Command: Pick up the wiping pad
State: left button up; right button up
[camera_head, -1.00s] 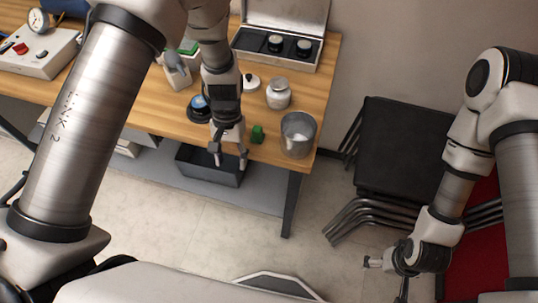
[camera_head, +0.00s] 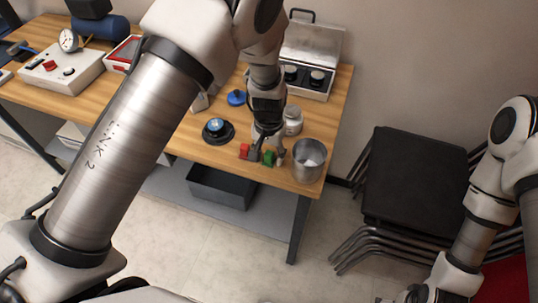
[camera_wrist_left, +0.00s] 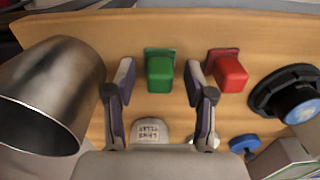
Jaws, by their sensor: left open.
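A green block on a flat base (camera_wrist_left: 160,72) and a similar red one (camera_wrist_left: 228,72) stand side by side near the table's front edge. They look like pads with grips; the frames do not show which one the task means. In the head view the green one (camera_head: 268,158) and the red one (camera_head: 245,151) are small and partly behind my fingers. My left gripper (camera_wrist_left: 160,90) is open and empty, its fingers on either side of the green block in the wrist view, with no clear contact. My right gripper (camera_head: 408,295) is mostly cut off at the bottom edge.
A metal cup (camera_head: 308,162) stands right of the blocks, close to the left gripper. A black round base with a blue top (camera_head: 217,130) is to the left. A white jar (camera_head: 293,120) and an open case (camera_head: 310,70) are behind. Stacked chairs (camera_head: 415,190) stand at right.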

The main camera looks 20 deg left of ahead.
pick_arm(q)
grip_shut()
jog(key=shift+r, duration=0.1)
